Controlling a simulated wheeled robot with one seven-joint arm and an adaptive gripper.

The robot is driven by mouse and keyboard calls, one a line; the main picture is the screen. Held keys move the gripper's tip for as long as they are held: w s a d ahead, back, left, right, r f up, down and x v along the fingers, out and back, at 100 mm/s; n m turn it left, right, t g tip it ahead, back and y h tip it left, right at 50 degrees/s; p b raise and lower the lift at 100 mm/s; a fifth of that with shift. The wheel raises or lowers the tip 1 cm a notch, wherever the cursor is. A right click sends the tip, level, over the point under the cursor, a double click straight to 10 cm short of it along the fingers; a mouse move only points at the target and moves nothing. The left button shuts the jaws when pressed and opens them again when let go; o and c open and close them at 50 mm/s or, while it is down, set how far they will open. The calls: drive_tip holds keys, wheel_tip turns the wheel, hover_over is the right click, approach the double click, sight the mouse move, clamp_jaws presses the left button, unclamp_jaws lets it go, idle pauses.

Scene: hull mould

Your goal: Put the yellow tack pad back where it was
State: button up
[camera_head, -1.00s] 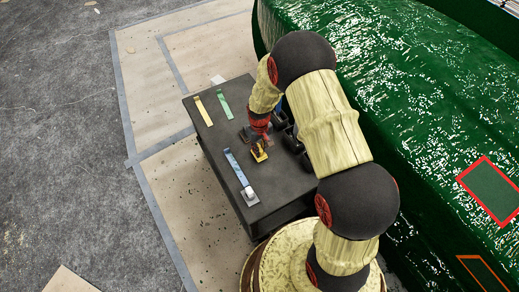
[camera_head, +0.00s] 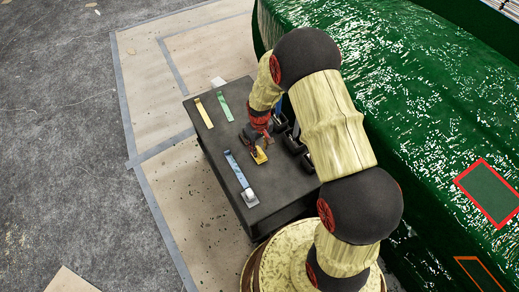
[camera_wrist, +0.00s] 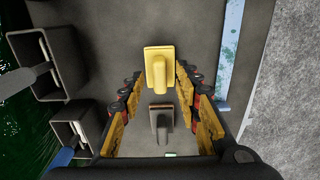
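The yellow tack pad (camera_wrist: 158,66), a flat block with a raised grip, lies on the dark table in the wrist view. It also shows in the head view (camera_head: 260,156), just below my gripper. My gripper (camera_wrist: 160,78) is open and empty, pointing down over the table. Its yellow-lined fingers stand apart to the left and right of the tack pad in the picture, with gaps to it. I cannot tell how high the fingertips are above it. A grey-brown pad (camera_wrist: 161,118) with a similar grip lies nearer the palm in the wrist view.
A blue strip (camera_head: 236,168), a yellow strip (camera_head: 203,112) and a green strip (camera_head: 225,106) lie on the table (camera_head: 275,190). The green hull (camera_head: 420,90) rises close at right.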

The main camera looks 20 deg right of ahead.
wheel_tip(320, 180, up, 9)
drive_tip(key=p, duration=0.3)
wheel_tip(320, 180, up, 13)
drive_tip(key=t, duration=0.1)
hover_over(259, 150)
drive_tip(key=s, duration=0.2)
drive_tip(key=s+r+m+t, duration=0.15)
drive_tip(key=s+r, duration=0.35)
drive_tip(key=r, duration=0.6)
drive_tip(key=s+r+t, duration=0.1)
drive_tip(key=s+r, duration=0.5)
drive_tip(key=s, duration=0.2)
drive_tip(key=s+r+t, duration=0.2)
drive_tip(key=s+r, duration=0.4)
drive_tip(key=s, duration=0.3)
drive_tip(key=shift+s+m, duration=0.3)
drive_tip(key=shift+m, duration=0.05)
